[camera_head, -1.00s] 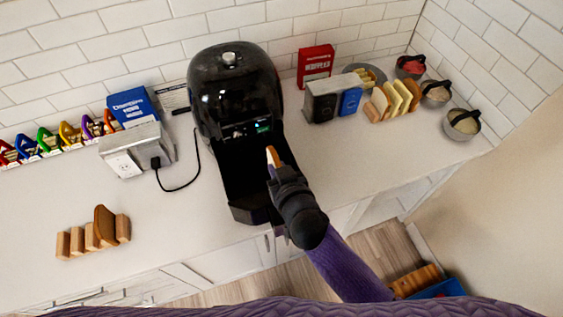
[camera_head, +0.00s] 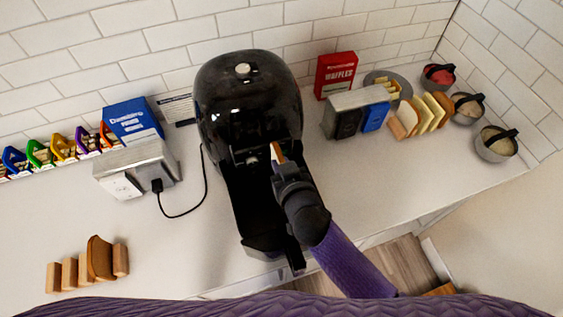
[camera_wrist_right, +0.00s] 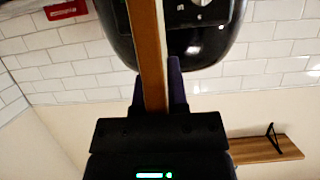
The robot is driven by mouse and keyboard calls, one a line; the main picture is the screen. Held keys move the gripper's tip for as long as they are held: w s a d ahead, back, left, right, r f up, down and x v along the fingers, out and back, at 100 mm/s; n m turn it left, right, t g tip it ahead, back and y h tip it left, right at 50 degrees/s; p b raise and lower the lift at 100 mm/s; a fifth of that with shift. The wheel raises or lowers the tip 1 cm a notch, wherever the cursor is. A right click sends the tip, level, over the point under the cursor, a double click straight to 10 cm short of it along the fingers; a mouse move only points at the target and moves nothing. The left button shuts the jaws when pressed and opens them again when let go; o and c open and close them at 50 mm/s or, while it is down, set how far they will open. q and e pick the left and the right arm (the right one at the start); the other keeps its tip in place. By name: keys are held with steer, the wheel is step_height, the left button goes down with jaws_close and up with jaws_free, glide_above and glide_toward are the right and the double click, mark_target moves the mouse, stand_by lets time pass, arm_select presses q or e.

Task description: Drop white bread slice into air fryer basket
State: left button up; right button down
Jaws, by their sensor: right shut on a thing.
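My right gripper (camera_head: 281,168) is shut on a bread slice (camera_head: 277,153), seen edge-on with a brown crust. The slice also shows upright between the fingers in the right wrist view (camera_wrist_right: 147,50). My left gripper is not in view.
A wooden rack (camera_head: 68,273) holds a brown slice at front left.

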step_height(320, 180, down, 3)
steer(key=shift+r+b, duration=0.2)
steer(key=shift+b, duration=0.45)
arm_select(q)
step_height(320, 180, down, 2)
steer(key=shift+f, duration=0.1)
arm_select(e)
steer(key=shift+r, duration=0.2)
steer(key=c, duration=0.6)
jaws_free()
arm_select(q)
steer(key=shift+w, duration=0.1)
arm_select(e)
steer(key=shift+o, duration=0.2)
steer(key=shift+s, duration=0.1)
arm_select(q)
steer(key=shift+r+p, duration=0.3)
steer(key=shift+p, duration=0.1)
arm_select(e)
steer(key=v, duration=0.9)
steer(key=shift+s+r, duration=0.15)
steer(key=shift+s, duration=0.15)
steer(key=shift+d, duration=0.1)
